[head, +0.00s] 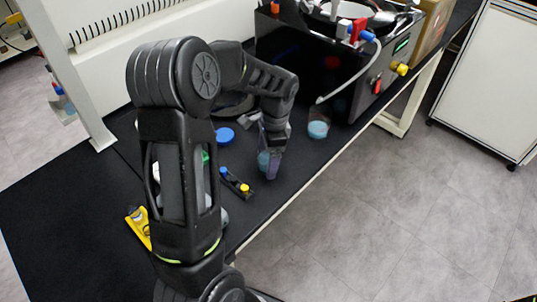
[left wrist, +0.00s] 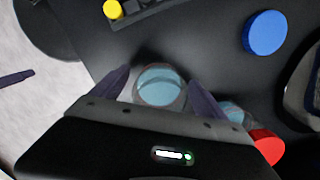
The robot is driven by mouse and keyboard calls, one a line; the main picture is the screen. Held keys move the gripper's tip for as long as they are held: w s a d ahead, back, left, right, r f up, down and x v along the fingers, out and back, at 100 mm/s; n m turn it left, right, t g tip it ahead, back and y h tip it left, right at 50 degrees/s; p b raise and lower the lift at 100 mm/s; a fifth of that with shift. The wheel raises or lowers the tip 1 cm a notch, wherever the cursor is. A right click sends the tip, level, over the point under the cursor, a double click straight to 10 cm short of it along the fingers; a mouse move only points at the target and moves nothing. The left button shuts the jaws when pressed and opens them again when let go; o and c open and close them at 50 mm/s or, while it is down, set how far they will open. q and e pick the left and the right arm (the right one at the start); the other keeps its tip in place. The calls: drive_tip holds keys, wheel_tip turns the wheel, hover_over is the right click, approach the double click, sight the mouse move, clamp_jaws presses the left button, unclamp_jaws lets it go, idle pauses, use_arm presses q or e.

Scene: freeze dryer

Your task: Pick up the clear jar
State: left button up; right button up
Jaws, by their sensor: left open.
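A clear jar with pale blue contents (left wrist: 160,87) stands on the black bench. In the left wrist view it sits between the two spread fingers of my left gripper (left wrist: 158,80), with dark gaps on both sides. In the head view my left gripper (head: 271,166) points down at the bench and partly hides this jar (head: 263,158). The gripper is open, and no grip on the jar shows. A second clear vessel with blue contents (head: 318,128) stands to the right, by the freeze dryer.
The freeze dryer (head: 345,75) stands behind, with a pale hose reaching down near the second vessel. A blue lid (head: 225,135) and a small dark rack with blue and yellow caps (head: 236,182) lie left of the gripper. The bench's front edge (head: 300,187) is close by.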

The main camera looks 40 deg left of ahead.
idle(0.6)
use_arm(q)
drive_tip(key=c, duration=1.7)
drive_tip(key=shift+r, duration=0.1)
wheel_tip(320, 180, up, 10)
drive_tip(key=shift+f+b, duration=0.1)
drive_tip(key=shift+b, duration=0.25)
drive_tip(key=shift+f, duration=0.1)
